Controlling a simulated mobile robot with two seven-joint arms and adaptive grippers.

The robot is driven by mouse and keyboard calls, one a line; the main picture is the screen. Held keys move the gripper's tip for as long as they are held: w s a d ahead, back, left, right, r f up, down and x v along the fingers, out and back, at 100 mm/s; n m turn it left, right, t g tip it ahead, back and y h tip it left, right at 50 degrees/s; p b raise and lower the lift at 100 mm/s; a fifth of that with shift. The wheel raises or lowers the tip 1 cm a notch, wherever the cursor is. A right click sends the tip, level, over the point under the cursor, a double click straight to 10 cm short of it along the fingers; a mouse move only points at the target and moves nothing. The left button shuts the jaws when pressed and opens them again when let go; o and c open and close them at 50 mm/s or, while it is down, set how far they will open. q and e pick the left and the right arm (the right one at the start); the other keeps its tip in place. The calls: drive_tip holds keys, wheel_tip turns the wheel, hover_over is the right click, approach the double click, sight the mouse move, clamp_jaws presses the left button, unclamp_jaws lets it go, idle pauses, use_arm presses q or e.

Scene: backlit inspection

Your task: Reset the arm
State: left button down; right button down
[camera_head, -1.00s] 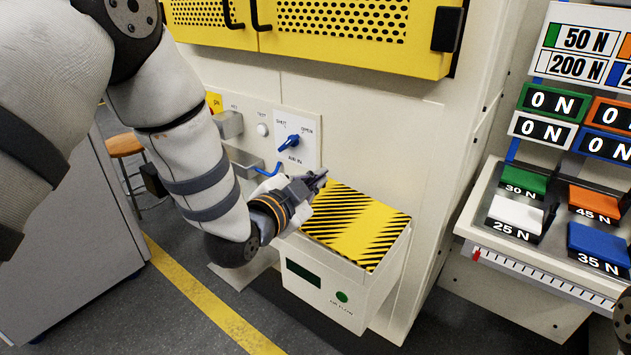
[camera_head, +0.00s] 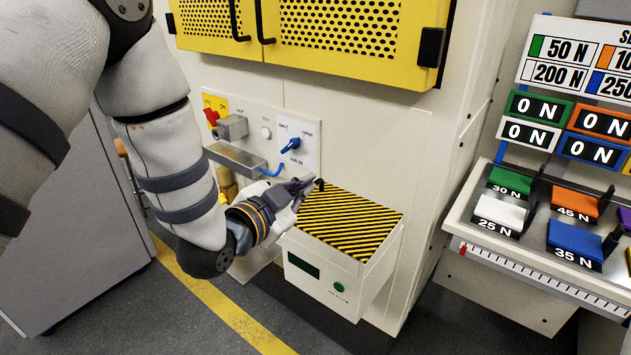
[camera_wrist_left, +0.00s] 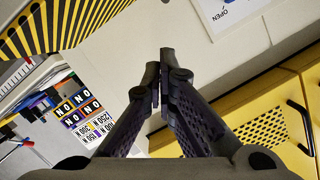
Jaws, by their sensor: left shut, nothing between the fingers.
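My left arm comes in from the left in the head view. My left gripper (camera_head: 318,185) is shut and empty, at the rear left corner of a striped box top (camera_head: 350,222), in front of the cream wall panel. I cannot tell whether it touches the box. In the left wrist view its two dark fingers (camera_wrist_left: 161,78) meet at the tips with nothing between them. The striped top shows there too (camera_wrist_left: 60,22), at the upper left. My right gripper is not in view.
Above and behind the gripper are a blue rotary handle (camera_head: 291,146), a red knob (camera_head: 211,116) and a small grey ledge (camera_head: 235,159). Yellow perforated doors (camera_head: 340,30) are higher up. A force-pad bench (camera_head: 477,232) with coloured pads stands right. Floor shows at the lower left.

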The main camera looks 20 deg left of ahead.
use_arm(q)
drive_tip(key=s+a+f+n+g+y, duration=0.3)
drive_tip(key=s+f+g, duration=0.5)
drive_tip(key=s+f, duration=0.95)
drive_tip(key=s+f+n+g, duration=0.3)
drive_tip(key=s+f+g, duration=0.1)
drive_tip(key=s, duration=0.8)
drive_tip(key=s+a+f+n+g, duration=0.1)
drive_tip(key=s+f+n+g, duration=0.2)
drive_tip(key=s, duration=1)
wheel_tip(320, 180, down, 4)
drive_tip(key=shift+a+r+g+y, duration=0.25)
drive_tip(key=shift+a+g+y, duration=0.05)
drive_tip(key=shift+g, duration=0.8)
